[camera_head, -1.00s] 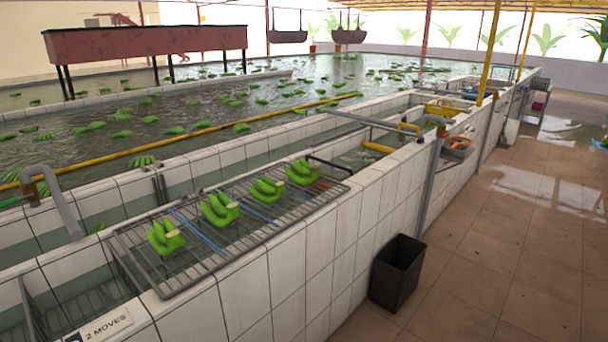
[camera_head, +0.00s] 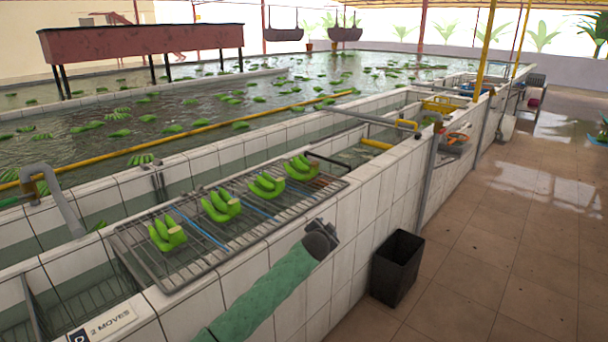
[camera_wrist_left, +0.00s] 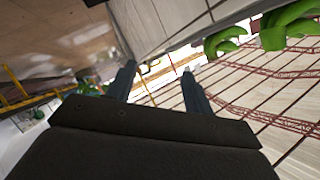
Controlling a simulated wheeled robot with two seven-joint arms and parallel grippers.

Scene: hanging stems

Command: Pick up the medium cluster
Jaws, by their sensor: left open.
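Several green banana clusters lie in a row on a wire rack (camera_head: 194,268): a nearest cluster (camera_head: 166,236), a second (camera_head: 220,206), a third (camera_head: 266,186) and a farthest (camera_head: 300,168). They look close in size, so I cannot tell which is the medium one. My left gripper (camera_head: 324,232) is right of the rack, outside the tiled wall, apart from all clusters. In the left wrist view its two fingers (camera_wrist_left: 160,76) are spread with nothing between them. Green bananas (camera_wrist_left: 285,24) show at the upper right there. My right gripper is not in view.
The tiled wall (camera_head: 345,235) of the tank stands beside my left arm. A black bin (camera_head: 397,268) stands on the floor to the right. A "2 MOVES" label (camera_head: 110,322) is at the near left. Open tiled floor lies at right.

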